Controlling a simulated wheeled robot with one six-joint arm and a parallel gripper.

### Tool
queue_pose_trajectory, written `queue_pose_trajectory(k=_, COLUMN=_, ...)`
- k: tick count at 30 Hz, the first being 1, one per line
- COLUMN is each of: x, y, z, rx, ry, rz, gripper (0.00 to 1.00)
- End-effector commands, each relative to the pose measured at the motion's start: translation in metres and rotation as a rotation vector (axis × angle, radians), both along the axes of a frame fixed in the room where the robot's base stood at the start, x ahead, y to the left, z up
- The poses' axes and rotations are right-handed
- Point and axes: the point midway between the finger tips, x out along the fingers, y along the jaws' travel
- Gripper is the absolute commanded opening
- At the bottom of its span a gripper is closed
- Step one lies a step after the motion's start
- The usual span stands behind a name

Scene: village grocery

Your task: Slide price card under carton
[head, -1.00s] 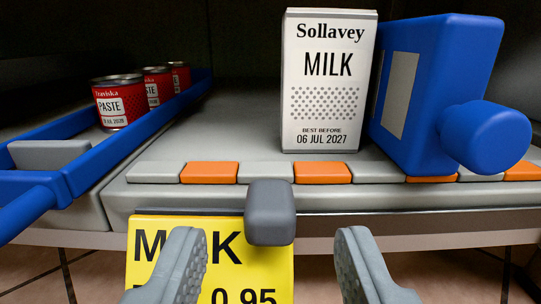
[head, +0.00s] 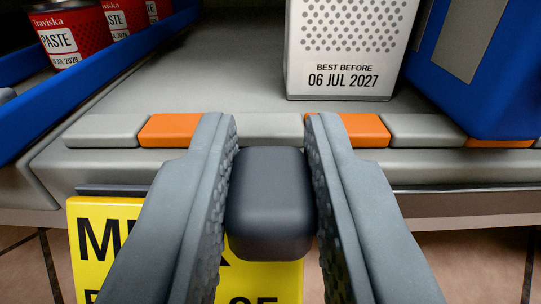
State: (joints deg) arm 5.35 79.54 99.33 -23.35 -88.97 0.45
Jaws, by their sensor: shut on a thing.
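The yellow price card (head: 108,240) hangs at the shelf's front edge, low and left of centre, with black print partly hidden by my left finger and the grey block. The dark grey block (head: 270,205) stands out in front of the card's upper right part. My gripper (head: 270,130) is shut on this block, one ribbed finger on each side. The white milk carton (head: 350,45) stands upright on the shelf, behind and slightly right of the gripper. Its top is out of view. The card is below and in front of the carton.
The grey shelf (head: 190,95) has a front lip of grey and orange segments (head: 170,131). A blue tray (head: 110,72) with red paste tins (head: 68,32) is at left. A large blue object (head: 500,80) stands close right of the carton. Open shelf lies left of the carton.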

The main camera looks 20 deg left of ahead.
Motion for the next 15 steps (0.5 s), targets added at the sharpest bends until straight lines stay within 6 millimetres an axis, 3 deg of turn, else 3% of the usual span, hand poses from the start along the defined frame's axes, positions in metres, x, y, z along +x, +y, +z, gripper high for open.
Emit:
queue_pose_trajectory(k=6, x=0.001, y=-0.004, z=0.0, rx=0.0, ry=0.0, rz=-0.001, gripper=0.0)
queue_pose_trajectory(k=15, x=0.012, y=-0.036, z=0.0, rx=-0.001, ry=0.0, rz=-0.001, gripper=0.0)
